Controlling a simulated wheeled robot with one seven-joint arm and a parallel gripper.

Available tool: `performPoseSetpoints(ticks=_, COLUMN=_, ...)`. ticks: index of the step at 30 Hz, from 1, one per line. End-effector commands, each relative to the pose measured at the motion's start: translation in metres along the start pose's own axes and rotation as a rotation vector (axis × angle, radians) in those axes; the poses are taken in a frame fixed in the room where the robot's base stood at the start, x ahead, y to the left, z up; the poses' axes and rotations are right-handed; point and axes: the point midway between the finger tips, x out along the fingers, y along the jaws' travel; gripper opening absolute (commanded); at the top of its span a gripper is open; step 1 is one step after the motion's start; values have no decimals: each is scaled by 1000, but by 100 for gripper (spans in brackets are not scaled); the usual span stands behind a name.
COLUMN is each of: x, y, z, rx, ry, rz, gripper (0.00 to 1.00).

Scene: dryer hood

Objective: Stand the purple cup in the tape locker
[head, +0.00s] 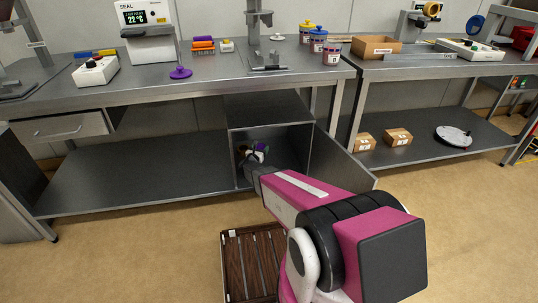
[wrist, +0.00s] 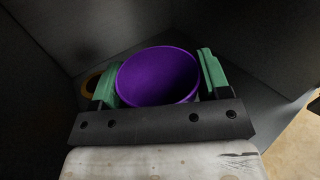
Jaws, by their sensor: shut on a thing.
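The purple cup (wrist: 158,72) is between the green fingertips of my gripper (wrist: 160,78) in the wrist view, with its open mouth showing. A small bit of the cup (head: 263,147) shows in the head view. My gripper (head: 252,154) is shut on the cup inside the tape locker (head: 295,140), the grey metal box under the bench. The locker's door (head: 342,160) stands open to the right. The cup's base is hidden, so I cannot tell whether it touches the locker floor.
A yellow-brown ring, like a tape roll (wrist: 90,85), lies in the locker left of the cup, partly behind a finger. Dark walls stand close around. A brown slatted crate (head: 250,262) is on the floor in front. The lower shelf (head: 130,175) left of the locker is clear.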

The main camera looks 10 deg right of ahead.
Motion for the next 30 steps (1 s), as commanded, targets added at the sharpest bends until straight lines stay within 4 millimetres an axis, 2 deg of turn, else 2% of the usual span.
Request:
performPoseSetpoints(ticks=5, x=0, y=1, z=-8, rx=-1, ry=1, rz=0, gripper=46)
performPoseSetpoints(ticks=13, x=1, y=4, z=-53, rx=-2, ry=1, rz=1, gripper=46)
performPoseSetpoints(ticks=20, x=0, y=4, z=-72, rx=-1, ry=0, rz=0, gripper=46)
performPoseSetpoints(ticks=25, x=1, y=6, z=-95, rx=0, ry=0, rz=0, gripper=46)
performPoseSetpoints(ticks=30, x=0, y=5, z=-100, rx=0, ry=-1, rz=0, gripper=46)
